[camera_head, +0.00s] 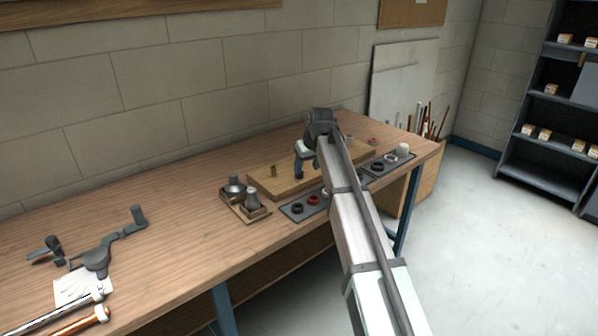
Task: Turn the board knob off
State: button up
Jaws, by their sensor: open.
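A light wooden board (262,183) lies on the workbench along its right half. A small brass-coloured upright part (273,171) stands on the board's left portion; it is too small to tell whether it is the knob or how it is turned. My gripper (299,175) is over the middle of the board, pointing down, to the right of the brass part and apart from it. Its jaws are open, and I see nothing held in them. My arm reaches in from the lower right and hides the right-middle part of the board.
Two metal fittings (252,199) on small wooden bases stand left of the board. Dark mats with rings (313,200) and a white cup-like piece (403,149) line the front edge. A grey bending tool (97,259) lies at left. The wall is close behind; the middle-left bench is clear.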

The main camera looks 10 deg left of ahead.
jog(key=w+a+r+m+g+h, duration=0.1)
jog(key=w+a+r+m, duration=0.2)
jog(key=w, duration=0.4)
jog(key=w+a+r+m+g+h, duration=0.1)
jog(key=w+a+m+g, duration=0.1)
jog(key=w+m, duration=0.4)
jog(key=f+m, duration=0.3)
jog(key=f, duration=0.1)
jog(key=s+f+m, duration=0.1)
jog(key=f+m, duration=0.1)
jog(key=f, duration=0.3)
jog(key=d+f+m+g, duration=0.1)
jog(key=f+m, duration=0.2)
jog(key=f, duration=0.1)
jog(key=shift+s+f+m, duration=0.15)
jog(key=shift+f+m, duration=0.15)
jog(key=c, duration=1)
